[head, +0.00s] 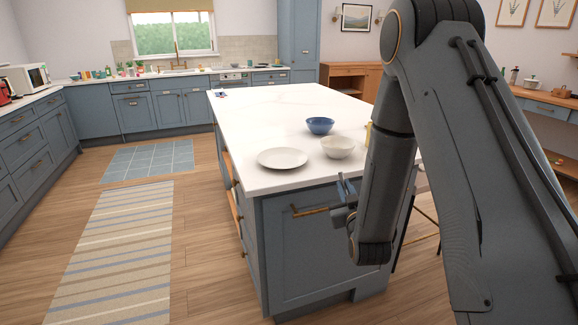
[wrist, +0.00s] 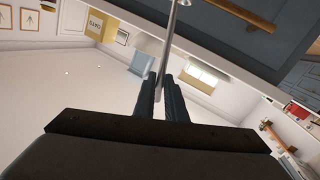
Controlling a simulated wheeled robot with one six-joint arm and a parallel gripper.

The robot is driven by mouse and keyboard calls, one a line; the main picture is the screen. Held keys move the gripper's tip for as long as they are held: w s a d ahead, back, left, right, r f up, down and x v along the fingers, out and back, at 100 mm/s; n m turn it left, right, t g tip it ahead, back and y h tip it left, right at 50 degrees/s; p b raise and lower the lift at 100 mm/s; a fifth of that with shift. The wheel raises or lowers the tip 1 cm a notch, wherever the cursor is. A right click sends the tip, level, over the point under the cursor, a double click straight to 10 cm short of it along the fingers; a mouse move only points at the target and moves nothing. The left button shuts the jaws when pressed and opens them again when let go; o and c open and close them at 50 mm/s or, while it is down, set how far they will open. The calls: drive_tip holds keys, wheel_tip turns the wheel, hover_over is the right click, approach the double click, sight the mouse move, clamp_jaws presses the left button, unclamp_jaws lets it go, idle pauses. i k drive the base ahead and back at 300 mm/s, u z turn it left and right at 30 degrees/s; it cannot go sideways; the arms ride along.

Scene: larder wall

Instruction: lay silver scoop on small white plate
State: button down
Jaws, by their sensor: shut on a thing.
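My gripper (wrist: 160,84) is shut on the silver scoop (wrist: 171,38), whose thin shiny handle runs up between the fingers in the wrist view. The scoop's far end is cut off at the top edge there. In the head view my gripper (head: 346,190) is in front of the island's near end, close to the worktop's edge. The scoop is hard to make out in that view. The small white plate (head: 283,158) lies flat and empty on the white island top (head: 262,112), near its front left corner. My gripper is to the right of the plate and apart from it.
A cream bowl (head: 338,147) stands right of the plate, with a blue bowl (head: 320,126) behind it. A yellow thing (head: 367,133) is partly hidden by my arm. The island top behind and left of the bowls is mostly clear. A brass handle (head: 311,210) juts from the island front.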

sight(280, 158)
drive_tip(key=k, duration=0.35)
drive_tip(key=u, duration=2)
drive_tip(key=i, duration=1.6)
drive_tip(key=z, duration=2.05)
